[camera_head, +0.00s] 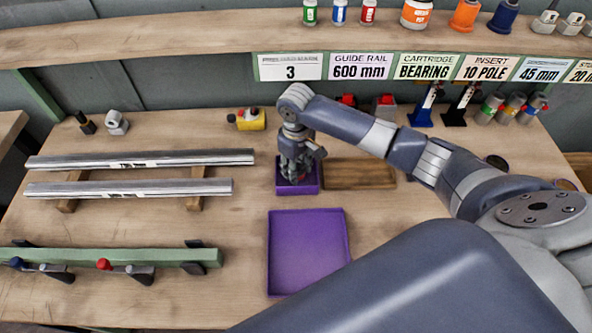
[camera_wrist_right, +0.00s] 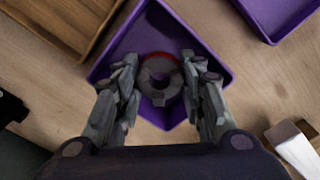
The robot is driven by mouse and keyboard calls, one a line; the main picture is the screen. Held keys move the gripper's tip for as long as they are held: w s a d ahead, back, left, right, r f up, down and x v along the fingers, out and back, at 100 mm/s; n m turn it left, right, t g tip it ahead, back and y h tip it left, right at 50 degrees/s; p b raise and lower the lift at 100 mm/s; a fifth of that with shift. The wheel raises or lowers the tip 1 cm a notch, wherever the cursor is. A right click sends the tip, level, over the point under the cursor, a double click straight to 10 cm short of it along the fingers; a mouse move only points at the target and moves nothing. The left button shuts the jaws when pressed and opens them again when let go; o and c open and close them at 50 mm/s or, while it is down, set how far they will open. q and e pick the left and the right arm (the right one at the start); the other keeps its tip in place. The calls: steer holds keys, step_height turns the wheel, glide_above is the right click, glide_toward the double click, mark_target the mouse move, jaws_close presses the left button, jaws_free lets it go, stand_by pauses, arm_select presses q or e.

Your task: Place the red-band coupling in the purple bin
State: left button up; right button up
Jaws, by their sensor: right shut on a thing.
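The red-band coupling (camera_wrist_right: 147,78) is a grey ring with a red band along its upper edge in the right wrist view. My right gripper (camera_wrist_right: 160,88) is shut on it, a finger on each side. In the head view my right gripper (camera_head: 297,172) points down over a small purple bin (camera_head: 284,190), which is also beneath the coupling in the wrist view (camera_wrist_right: 135,45). I cannot tell whether the coupling touches the bin floor. A larger, empty purple tray (camera_head: 308,250) lies nearer me. My left gripper is not in view.
A wooden tray (camera_head: 360,174) sits right of the small bin. Two metal rails (camera_head: 140,160) lie on the left, with a green clamp bar (camera_head: 120,256) in front. Banded cylinders (camera_head: 490,108) stand at the back right.

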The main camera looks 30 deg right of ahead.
steer(key=shift+f, duration=1.05)
steer(key=shift+f, duration=0.1)
steer(key=o, duration=1)
steer(key=shift+c, duration=0.2)
step_height(320, 180, up, 12)
steer(key=b, duration=0.1)
